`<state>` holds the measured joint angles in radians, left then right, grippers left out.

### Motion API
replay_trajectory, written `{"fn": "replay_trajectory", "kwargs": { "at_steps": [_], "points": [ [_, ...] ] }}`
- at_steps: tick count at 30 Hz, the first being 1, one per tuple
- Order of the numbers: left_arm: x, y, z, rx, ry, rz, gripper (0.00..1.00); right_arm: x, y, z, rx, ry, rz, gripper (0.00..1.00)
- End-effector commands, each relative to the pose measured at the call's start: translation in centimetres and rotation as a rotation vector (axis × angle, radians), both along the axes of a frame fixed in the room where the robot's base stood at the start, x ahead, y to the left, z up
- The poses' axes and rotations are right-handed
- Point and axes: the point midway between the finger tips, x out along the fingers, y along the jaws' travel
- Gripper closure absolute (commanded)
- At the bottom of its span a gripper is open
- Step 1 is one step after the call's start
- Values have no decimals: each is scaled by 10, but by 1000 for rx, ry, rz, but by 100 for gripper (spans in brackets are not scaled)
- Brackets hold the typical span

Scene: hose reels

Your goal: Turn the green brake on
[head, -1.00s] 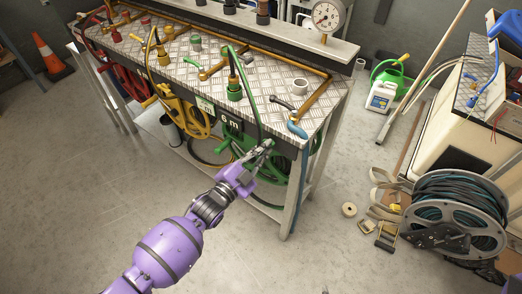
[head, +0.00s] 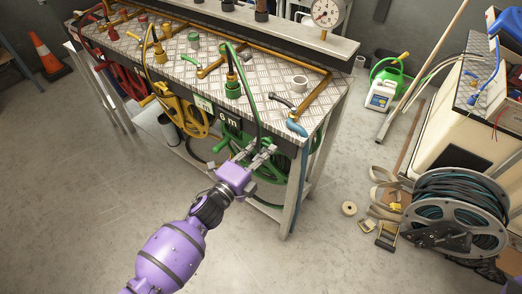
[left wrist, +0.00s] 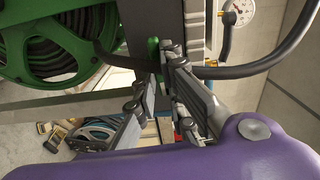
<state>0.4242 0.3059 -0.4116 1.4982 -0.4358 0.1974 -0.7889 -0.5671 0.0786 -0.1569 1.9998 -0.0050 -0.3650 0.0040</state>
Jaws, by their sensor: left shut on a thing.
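The green hose reel (head: 232,139) hangs under the bench's front edge, behind the "6 m" plate; it fills the upper left of the left wrist view (left wrist: 45,50). A green piece (left wrist: 153,55), which looks like the green brake, sits between my left fingertips in the left wrist view. My left gripper (head: 260,154) is at the reel's right side and shut on that piece; the fingers (left wrist: 158,85) partly hide it. A black hose (left wrist: 225,70) runs close by the fingers. The brake's angle cannot be made out. My right gripper is out of view.
The metal bench (head: 205,70) carries pipes and valves above the gripper. A yellow reel (head: 188,118) is to the left, and a bench leg (head: 299,190) is close to the right. A cable drum (head: 450,215) stands farther right. The floor in front is open.

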Motion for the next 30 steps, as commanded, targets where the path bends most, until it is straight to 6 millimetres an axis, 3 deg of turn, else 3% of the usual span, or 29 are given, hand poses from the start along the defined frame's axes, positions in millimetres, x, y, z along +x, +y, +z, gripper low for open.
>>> {"fn": "replay_trajectory", "kwargs": {
  "at_steps": [1,22,23,24,29,30],
  "points": [
    [-5,-6,-7,17,-1,-8,100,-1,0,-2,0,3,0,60],
    [-5,-3,-12,81,-35,-4,100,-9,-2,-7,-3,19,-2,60],
    [-5,-3,-12,81,-35,-4,89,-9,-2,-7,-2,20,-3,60],
    [-5,-3,-12,81,-35,-4,83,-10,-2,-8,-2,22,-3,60],
    [-4,-3,-10,79,-39,-5,63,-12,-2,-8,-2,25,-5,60],
    [-4,-3,-9,78,-40,-5,63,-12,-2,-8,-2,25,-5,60]
  ]
}}
